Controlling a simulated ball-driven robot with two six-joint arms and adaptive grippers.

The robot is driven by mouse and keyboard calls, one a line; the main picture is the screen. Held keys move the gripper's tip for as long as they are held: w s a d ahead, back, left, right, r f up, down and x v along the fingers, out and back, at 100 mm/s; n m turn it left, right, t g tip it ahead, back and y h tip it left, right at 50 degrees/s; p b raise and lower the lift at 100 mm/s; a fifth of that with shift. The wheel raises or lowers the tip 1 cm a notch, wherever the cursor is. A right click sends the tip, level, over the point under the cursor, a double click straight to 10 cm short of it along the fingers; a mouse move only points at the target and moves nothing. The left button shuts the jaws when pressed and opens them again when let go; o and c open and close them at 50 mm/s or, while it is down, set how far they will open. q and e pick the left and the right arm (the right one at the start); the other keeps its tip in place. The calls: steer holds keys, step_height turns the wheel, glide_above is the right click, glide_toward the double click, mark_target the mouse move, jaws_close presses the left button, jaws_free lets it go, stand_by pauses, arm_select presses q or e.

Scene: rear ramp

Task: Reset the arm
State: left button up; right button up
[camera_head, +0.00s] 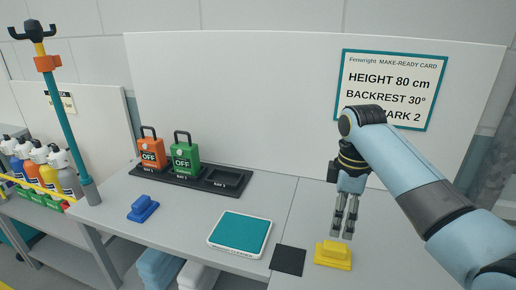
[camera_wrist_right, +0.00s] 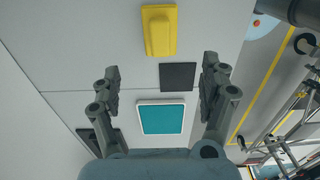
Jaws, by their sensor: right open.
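My right arm (camera_head: 405,185) comes in from the right in the head view. Its gripper (camera_head: 344,228) points down above the white table, just behind the yellow block with a raised grip (camera_head: 333,254). In the right wrist view my right gripper (camera_wrist_right: 160,75) has its two fingers wide apart with nothing between them. The yellow block (camera_wrist_right: 159,30) lies beyond the fingertips there, apart from them. My left gripper is in neither view.
A teal-topped pad (camera_head: 240,235), a dark square (camera_head: 288,261) and a blue block (camera_head: 142,209) lie on the table. A card (camera_head: 390,88) hangs behind my arm; bottles (camera_head: 55,170) stand left.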

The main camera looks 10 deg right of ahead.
steer(key=s+a+f+m+t, duration=0.15)
steer(key=s+m, duration=0.35)
steer(key=s, duration=0.9)
steer(key=s+a+r+m+t, duration=0.1)
steer(key=s+r+m, duration=0.2)
steer(key=s, duration=0.3)
steer(key=s+a+r+m+t, duration=0.1)
steer(key=s+r+m, duration=0.15)
steer(key=s, duration=0.35)
step_height(320, 180, down, 35)
steer(key=s+d+g+b, duration=0.1)
steer(key=s+d+b, duration=0.15)
steer(key=b, duration=0.75)
steer(key=s+f+g+b, duration=0.1)
steer(key=s+f+b, duration=0.3)
steer(key=s+f, duration=0.5)
steer(key=s+d+f+b, duration=0.1)
steer(key=s+f+b, duration=0.3)
steer(key=s+f, duration=0.5)
step_height(320, 180, down, 7)
steer(key=shift+d+f+m+g+h, duration=0.15)
steer(key=shift+d+m+g+h, duration=0.1)
steer(key=shift+m+g+h, duration=0.15)
steer(key=shift+s, duration=0.1)
